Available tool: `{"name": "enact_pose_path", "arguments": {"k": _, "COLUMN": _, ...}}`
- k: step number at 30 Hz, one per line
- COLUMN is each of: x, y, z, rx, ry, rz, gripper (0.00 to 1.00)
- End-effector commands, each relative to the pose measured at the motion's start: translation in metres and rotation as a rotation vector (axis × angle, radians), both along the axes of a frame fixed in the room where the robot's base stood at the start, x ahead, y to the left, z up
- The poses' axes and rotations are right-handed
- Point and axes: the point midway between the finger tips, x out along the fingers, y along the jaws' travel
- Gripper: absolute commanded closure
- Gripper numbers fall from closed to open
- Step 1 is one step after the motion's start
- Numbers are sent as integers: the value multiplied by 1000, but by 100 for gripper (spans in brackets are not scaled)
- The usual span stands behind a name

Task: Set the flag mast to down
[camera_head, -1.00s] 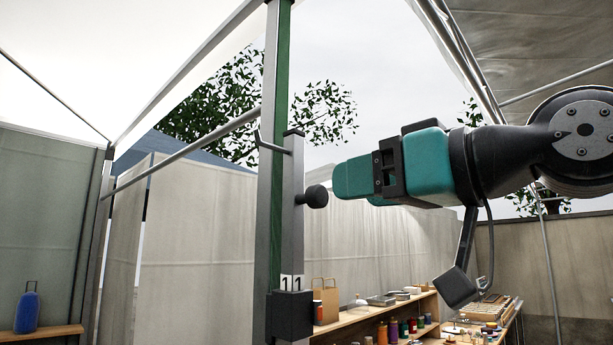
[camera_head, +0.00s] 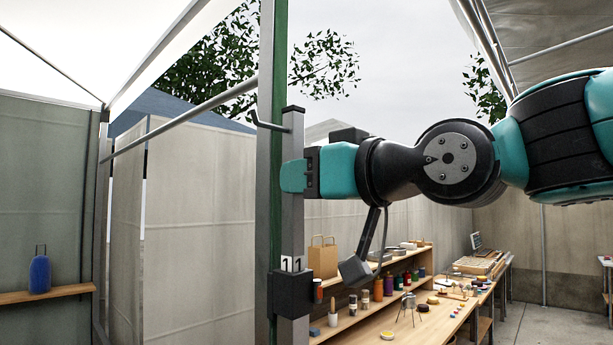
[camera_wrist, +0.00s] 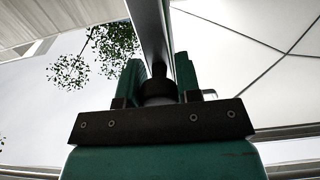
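The flag mast is a tall grey post (camera_head: 292,226) beside a green-edged upright. It has a metal hook (camera_head: 268,126) near the top and a black block (camera_head: 291,294) with number tiles reading 11 lower down. My gripper (camera_head: 293,176), teal with a black palm, reaches in from the right to the post below the hook. In the wrist view, a dark round knob (camera_wrist: 158,88) on the mast sits between my two teal fingers. I see no clear gap beside it, but cannot tell whether they press on it. The knob is hidden in the head view.
A wooden workbench (camera_head: 381,334) with jars, a paper bag (camera_head: 322,257) and other goods stands below my arm at the right. A tent pole (camera_head: 180,119) runs close to the mast.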

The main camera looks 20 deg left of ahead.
Motion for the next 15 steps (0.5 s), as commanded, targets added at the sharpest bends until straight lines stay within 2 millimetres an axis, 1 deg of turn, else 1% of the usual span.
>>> {"name": "enact_pose_path", "arguments": {"k": 1, "x": 0, "y": 0, "z": 0, "rx": 0, "ry": 0, "rz": 0, "gripper": 86}}
{"name": "enact_pose_path", "arguments": {"k": 3, "x": 0, "y": 0, "z": 0, "rx": 0, "ry": 0, "rz": 0, "gripper": 100}}
{"name": "enact_pose_path", "arguments": {"k": 7, "x": 0, "y": 0, "z": -1, "rx": 0, "ry": 0, "rz": 0, "gripper": 100}}
{"name": "enact_pose_path", "arguments": {"k": 10, "x": 0, "y": 0, "z": -6, "rx": 0, "ry": 0, "rz": -1, "gripper": 100}}
{"name": "enact_pose_path", "arguments": {"k": 15, "x": 0, "y": 0, "z": -28, "rx": 0, "ry": 1, "rz": -1, "gripper": 100}}
